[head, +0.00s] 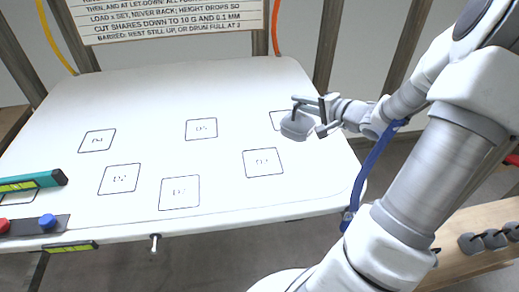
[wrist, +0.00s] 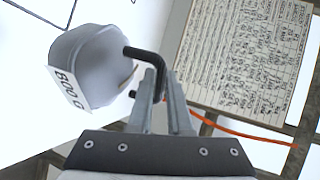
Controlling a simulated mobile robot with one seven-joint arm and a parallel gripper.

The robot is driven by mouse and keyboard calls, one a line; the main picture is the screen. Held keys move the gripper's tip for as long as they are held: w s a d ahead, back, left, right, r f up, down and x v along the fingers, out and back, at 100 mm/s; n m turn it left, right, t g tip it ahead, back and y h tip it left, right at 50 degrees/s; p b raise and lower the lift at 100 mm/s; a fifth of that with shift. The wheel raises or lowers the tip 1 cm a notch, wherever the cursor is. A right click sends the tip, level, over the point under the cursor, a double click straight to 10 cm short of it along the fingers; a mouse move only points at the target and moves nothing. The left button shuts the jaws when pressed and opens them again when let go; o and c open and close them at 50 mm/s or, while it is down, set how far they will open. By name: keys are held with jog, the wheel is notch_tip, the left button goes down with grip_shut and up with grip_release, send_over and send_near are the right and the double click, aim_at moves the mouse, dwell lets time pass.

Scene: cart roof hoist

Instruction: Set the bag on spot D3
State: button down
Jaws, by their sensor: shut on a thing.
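The bag (head: 297,125) is a small grey rounded weight with a dark hooked handle. In the wrist view the bag (wrist: 95,62) carries a white label reading 800 G. My gripper (head: 322,108) is shut on the bag's handle, and it also shows in the wrist view (wrist: 162,95). The bag hangs over the right part of the white board, partly covering a marked square (head: 277,120). Several outlined squares lie on the board. One square (head: 262,163) in front and left of the bag has a label too faint to read surely; I cannot tell which is D3.
The white board (head: 235,90) is mostly bare. A teal tool (head: 30,181) and a dark strip with red and blue knobs (head: 47,222) lie at its left edge. A sign (head: 165,18) stands behind. More grey bags (head: 490,240) rest on a wooden shelf at right.

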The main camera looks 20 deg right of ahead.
jog(key=w+a+f+b, duration=0.2)
jog(key=a+f+b, duration=0.1)
jog(key=a+f, duration=0.7)
jog(key=shift+w+a+f+b, duration=0.15)
jog(key=shift+w+a+b, duration=0.05)
jog(key=shift+w+b, duration=0.15)
jog(key=c, duration=0.8)
grip_release()
jog(key=shift+s+f, duration=0.1)
jog(key=shift+f, duration=0.1)
jog(key=shift+c, duration=0.2)
jog(key=shift+r, duration=0.1)
jog(key=p+v, duration=0.1)
jog(key=v, duration=1.1)
jog(key=shift+p, duration=0.4)
